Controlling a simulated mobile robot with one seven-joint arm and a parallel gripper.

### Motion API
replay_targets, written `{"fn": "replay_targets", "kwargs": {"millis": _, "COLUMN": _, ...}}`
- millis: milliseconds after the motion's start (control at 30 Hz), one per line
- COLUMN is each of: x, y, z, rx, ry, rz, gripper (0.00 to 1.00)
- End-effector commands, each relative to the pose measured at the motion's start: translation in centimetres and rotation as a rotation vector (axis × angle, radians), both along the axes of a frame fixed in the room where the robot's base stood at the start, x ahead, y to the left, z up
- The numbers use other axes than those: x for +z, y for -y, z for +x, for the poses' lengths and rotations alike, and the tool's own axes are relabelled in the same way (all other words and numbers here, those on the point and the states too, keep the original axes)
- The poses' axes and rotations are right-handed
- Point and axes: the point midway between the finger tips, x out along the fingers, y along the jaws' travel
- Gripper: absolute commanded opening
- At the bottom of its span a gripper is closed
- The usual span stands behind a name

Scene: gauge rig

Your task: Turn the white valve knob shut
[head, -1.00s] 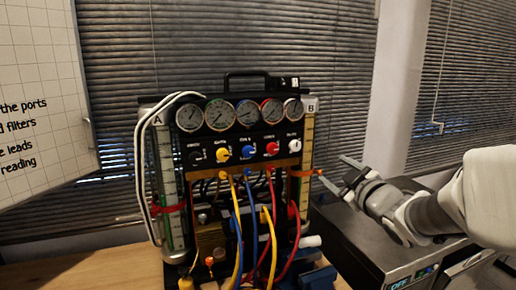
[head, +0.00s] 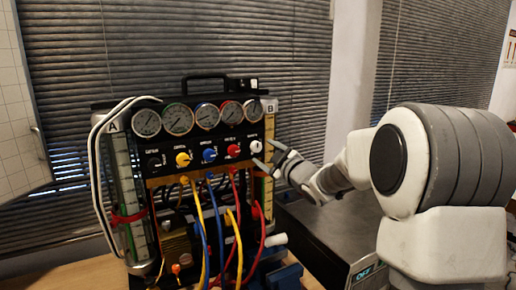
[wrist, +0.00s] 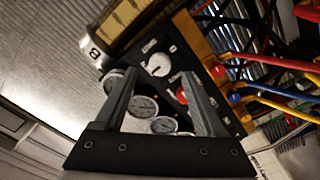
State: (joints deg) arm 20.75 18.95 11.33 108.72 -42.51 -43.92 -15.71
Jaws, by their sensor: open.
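The white valve knob (head: 256,147) is at the right end of the row of knobs on the black panel of the gauge rig. In the wrist view the white knob (wrist: 158,65) shows beyond and between my fingertips, with a dark pointer mark on its face. My gripper (head: 266,156) is open and just right of the knob in the head view. Its two fingers (wrist: 158,82) also show in the wrist view. I cannot tell whether a fingertip touches the knob; nothing shows between the jaws being held.
The red knob (head: 233,150) sits left of the white one, with blue (head: 209,155) and yellow (head: 183,159) knobs further left. Several round gauges (head: 207,116) run above. Tube B (head: 268,190) stands at the right edge. Coloured hoses (head: 235,240) hang below.

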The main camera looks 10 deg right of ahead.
Motion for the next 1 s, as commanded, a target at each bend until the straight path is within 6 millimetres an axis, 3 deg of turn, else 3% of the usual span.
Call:
{"fn": "replay_targets", "kwargs": {"millis": 100, "x": 0.0, "y": -0.7, "z": 2.0, "rx": 0.001, "ry": 0.000, "rz": 0.001, "gripper": 0.72}}
{"fn": "replay_targets", "kwargs": {"millis": 300, "x": 0.0, "y": -1.3, "z": 3.9, "rx": 0.000, "ry": 0.000, "rz": 0.000, "gripper": 0.72}}
{"fn": "replay_targets", "kwargs": {"millis": 700, "x": 0.0, "y": -1.4, "z": 4.4, "rx": 0.000, "ry": 0.000, "rz": 0.000, "gripper": 0.70}}
{"fn": "replay_targets", "kwargs": {"millis": 1000, "x": 0.0, "y": -1.4, "z": 4.4, "rx": 0.000, "ry": 0.000, "rz": 0.000, "gripper": 0.16}}
